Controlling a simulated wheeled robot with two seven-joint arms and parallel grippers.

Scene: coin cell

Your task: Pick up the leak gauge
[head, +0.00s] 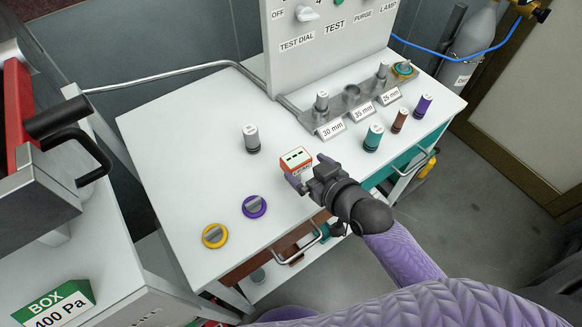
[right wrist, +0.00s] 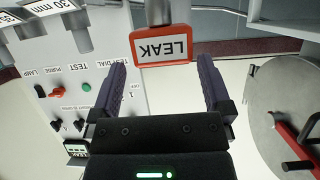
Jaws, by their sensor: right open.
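The leak gauge (head: 296,158) is a small red and white block with dark marks on its top. It stands near the middle of the white bench top. In the right wrist view, its red-framed LEAK label (right wrist: 161,47) shows upside down, just ahead of the fingertips and between their lines. My right gripper (head: 308,174) is at the near side of the gauge with its fingers spread. In the right wrist view both fingers (right wrist: 163,75) are apart with nothing between them. Whether a finger touches the gauge I cannot tell. My left gripper is not in view.
A grey-capped cylinder (head: 251,138) stands left behind the gauge. Yellow (head: 215,236) and purple (head: 254,206) ring pieces lie front left. Teal (head: 373,138), brown (head: 399,120) and purple (head: 422,105) cylinders stand right. Behind is a labelled rack (head: 351,97) below the test panel (head: 320,50).

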